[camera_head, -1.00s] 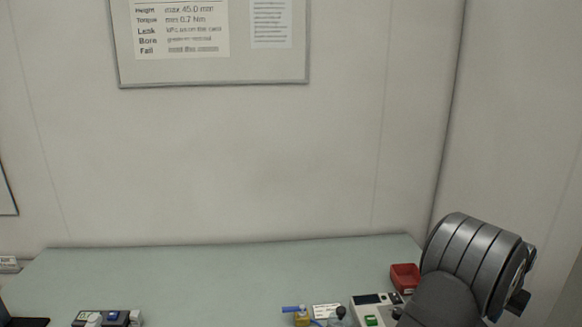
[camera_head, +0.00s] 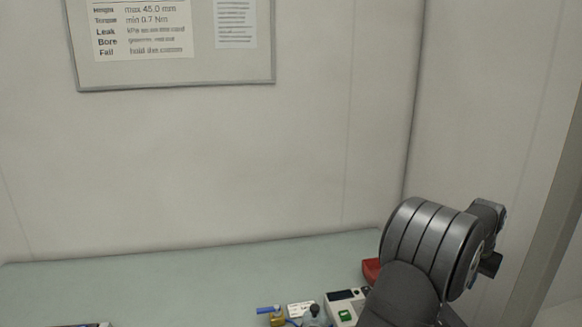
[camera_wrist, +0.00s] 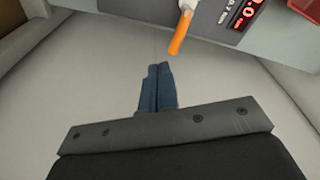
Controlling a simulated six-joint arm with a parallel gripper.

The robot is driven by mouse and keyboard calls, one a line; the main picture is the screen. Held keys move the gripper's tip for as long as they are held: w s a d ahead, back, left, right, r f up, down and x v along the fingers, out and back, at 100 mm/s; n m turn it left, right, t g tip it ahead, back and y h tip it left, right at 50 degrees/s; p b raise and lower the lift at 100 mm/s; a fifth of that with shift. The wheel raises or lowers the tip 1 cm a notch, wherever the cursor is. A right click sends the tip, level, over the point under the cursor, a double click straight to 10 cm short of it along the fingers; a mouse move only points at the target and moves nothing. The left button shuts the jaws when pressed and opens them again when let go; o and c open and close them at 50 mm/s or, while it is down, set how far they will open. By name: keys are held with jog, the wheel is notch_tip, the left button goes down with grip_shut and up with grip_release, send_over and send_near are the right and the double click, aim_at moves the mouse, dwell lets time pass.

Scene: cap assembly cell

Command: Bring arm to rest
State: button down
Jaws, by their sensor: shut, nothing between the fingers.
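My gripper (camera_wrist: 158,72) shows in the wrist view with its two blue fingers closed together and nothing between them. It hangs over a plain pale surface, apart from any object. In the head view my arm stands at the lower right, over the right end of the pale green bench (camera_head: 180,270). The gripper itself cannot be made out in the head view.
A grey device (camera_head: 345,298) with a green button and a red bin (camera_head: 371,268) sit beside my arm. A brass fitting with a blue lever (camera_head: 272,314) is at the front. In the wrist view an orange-tipped tool (camera_wrist: 181,32) and a red digital display (camera_wrist: 243,14) lie beyond the fingers. The bench's middle is clear.

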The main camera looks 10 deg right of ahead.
jog(key=shift+r, duration=0.25)
jog(key=shift+f, duration=4)
